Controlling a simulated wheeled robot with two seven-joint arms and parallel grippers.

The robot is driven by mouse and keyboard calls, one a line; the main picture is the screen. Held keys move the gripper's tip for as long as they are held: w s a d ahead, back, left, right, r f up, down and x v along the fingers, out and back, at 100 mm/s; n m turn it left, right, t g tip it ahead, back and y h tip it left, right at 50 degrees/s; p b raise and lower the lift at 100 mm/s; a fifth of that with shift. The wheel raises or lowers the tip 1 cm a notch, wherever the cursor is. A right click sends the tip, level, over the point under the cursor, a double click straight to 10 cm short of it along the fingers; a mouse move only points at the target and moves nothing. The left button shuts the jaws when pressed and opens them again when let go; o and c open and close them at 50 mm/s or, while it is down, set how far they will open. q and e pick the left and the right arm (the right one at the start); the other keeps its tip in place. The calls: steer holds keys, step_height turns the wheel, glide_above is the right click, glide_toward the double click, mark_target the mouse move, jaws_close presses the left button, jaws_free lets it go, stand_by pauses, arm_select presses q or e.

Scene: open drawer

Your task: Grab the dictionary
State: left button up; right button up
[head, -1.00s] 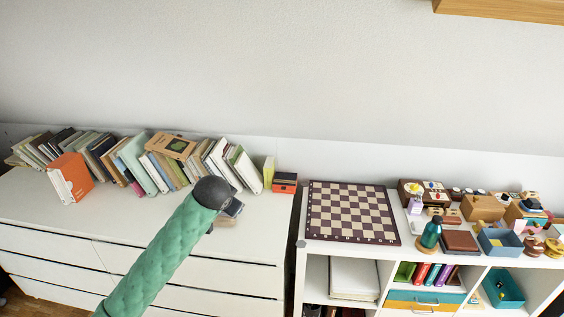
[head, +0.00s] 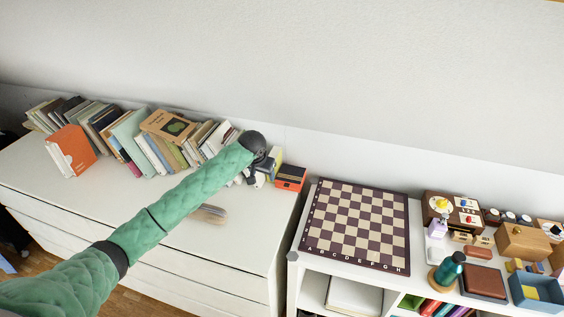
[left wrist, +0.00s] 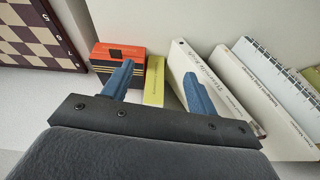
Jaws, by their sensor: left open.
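I cannot tell by its title which book is the dictionary. My left gripper (head: 262,178) is open and empty at the right end of the book row. In the left wrist view, my left gripper (left wrist: 159,77) has one blue finger in front of an orange and black block-like item (left wrist: 108,57) and the other in front of a white book (left wrist: 212,88). A thin yellow book (left wrist: 154,84) stands between the fingers, beyond them. The orange and black item (head: 291,178) also shows in the head view, just right of the gripper. My right gripper is out of view.
A row of leaning books (head: 128,128) runs along the wall, with an orange book (head: 72,150) at its left. A brush-like tan item (head: 209,214) lies on the white dresser (head: 90,195). A chessboard (head: 358,225) lies on the shelf to the right.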

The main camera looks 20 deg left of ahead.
mark_target(273, 155)
arm_select(q)
steer(key=shift+n, duration=0.6)
steer(key=w+p, duration=0.1)
steer(key=w, duration=0.2)
steer(key=w+p, duration=0.1)
steer(key=w, duration=0.3)
steer(key=w+p, duration=0.2)
steer(key=w, duration=0.1)
steer(key=shift+w+d+r, duration=0.25)
steer(key=shift+w+d, duration=0.05)
steer(key=shift+w, duration=0.3)
steer(key=shift+w+f+p, duration=0.35)
steer(key=shift+f, duration=0.15)
steer(key=p+x, duration=0.1)
steer(key=x, duration=0.2)
steer(key=shift+w, duration=0.1)
steer(key=shift+w+f, duration=0.1)
steer(key=shift+f, duration=0.35)
steer(key=c, duration=1.2)
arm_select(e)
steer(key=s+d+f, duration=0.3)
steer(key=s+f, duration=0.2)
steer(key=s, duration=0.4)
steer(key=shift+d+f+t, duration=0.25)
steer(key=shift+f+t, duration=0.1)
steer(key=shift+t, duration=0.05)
arm_select(q)
steer(key=shift+c, duration=0.2)
